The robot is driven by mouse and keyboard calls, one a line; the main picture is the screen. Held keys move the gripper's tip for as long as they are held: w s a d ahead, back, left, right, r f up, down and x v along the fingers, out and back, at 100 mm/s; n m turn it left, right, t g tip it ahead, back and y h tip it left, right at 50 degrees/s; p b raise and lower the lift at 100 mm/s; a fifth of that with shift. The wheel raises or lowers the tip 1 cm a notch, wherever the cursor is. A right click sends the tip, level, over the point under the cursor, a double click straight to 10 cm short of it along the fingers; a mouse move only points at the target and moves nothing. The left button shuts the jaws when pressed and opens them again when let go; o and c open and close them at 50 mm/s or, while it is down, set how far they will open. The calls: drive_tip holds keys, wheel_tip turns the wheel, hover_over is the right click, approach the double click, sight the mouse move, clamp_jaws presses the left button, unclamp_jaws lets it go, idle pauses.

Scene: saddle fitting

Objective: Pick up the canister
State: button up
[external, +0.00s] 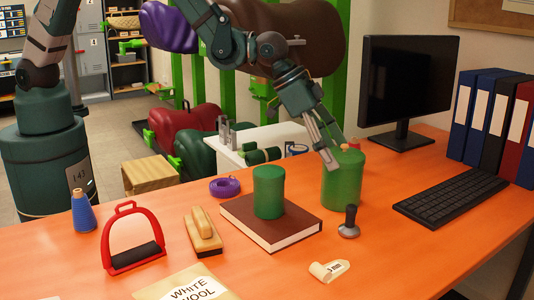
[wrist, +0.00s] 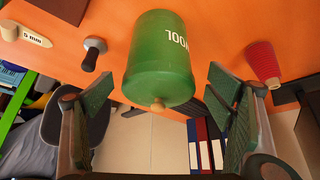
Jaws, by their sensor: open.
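The large green canister (external: 342,182) stands upright on the orange desk, right of the book, with a small wooden knob on its lid. In the wrist view the canister (wrist: 160,60) fills the upper middle, with white lettering partly seen on its side and the knob pointing toward me. My gripper (external: 329,152) is at the top left of the canister, angled down. In the wrist view my gripper (wrist: 160,105) has its two fingers spread wide, one on each side of the canister's lid end, with nothing held. I cannot tell whether a finger touches it.
A smaller green cylinder (external: 268,192) stands on a brown book (external: 242,222) left of the canister. A black-handled tool (external: 349,222) stands close in front. A red cone spool (wrist: 263,64) is near the canister. A monitor (external: 408,80) and keyboard (external: 453,198) are to the right.

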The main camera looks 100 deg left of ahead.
sight(343, 169)
drive_tip(key=shift+b+x, duration=0.5)
drive_tip(key=shift+x, duration=2.1)
drive_tip(key=shift+d, duration=0.1)
drive_tip(key=c, duration=1)
